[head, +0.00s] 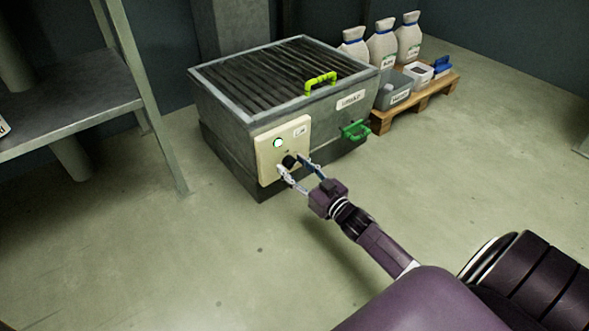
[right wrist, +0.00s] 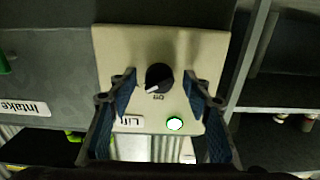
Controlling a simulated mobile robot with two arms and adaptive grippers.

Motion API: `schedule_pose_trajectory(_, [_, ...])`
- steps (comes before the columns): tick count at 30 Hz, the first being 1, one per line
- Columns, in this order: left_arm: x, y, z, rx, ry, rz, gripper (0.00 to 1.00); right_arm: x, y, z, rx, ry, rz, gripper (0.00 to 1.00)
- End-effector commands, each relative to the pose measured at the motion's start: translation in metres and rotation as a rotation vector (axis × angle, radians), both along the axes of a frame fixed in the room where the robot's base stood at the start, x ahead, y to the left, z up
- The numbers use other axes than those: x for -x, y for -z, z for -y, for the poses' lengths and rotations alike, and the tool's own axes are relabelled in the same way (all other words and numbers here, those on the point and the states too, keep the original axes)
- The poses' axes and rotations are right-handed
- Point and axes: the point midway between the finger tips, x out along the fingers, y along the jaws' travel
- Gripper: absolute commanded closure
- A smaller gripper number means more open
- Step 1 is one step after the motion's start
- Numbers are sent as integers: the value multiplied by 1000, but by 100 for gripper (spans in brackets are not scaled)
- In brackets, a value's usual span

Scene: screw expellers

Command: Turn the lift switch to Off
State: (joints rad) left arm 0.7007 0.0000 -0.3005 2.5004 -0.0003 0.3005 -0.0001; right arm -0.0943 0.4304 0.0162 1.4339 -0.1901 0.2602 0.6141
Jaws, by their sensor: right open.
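The lift switch is a round black knob (head: 289,161) low on a cream panel (head: 268,166) at the machine's front corner. It also shows in the right wrist view as a black knob (right wrist: 158,75) with a white pointer mark slanting to the lower left; a small "Off" mark sits just below it there. A lit green lamp (head: 277,143) and a "Lift" label (right wrist: 130,121) are on the same panel. My right gripper (head: 297,166) is open in front of the panel, its fingers on either side of the knob with visible gaps. My left gripper is not in view.
The grey machine has a slatted top (head: 285,68), a lime handle (head: 320,82) and a green handle (head: 355,130). A metal shelf (head: 70,115) stands left. The foreground floor is clear.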

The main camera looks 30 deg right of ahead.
Motion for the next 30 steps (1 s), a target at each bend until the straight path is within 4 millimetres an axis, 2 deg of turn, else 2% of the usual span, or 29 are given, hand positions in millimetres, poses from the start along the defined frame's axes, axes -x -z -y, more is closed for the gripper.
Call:
schedule_pose_trajectory(3, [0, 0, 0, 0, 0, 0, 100, 0, 0, 0, 0, 0, 0, 55])
schedule_pose_trajectory(15, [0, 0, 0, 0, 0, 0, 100, 1, 0, 0, -1, 0, -1, 97])
schedule_pose_trajectory(23, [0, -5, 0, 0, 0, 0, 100, 0, -1, 0, 31, 1, 1, 97])
schedule_pose_trajectory(30, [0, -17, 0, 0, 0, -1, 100, 1, -2, 1, 159, 2, 11, 97])
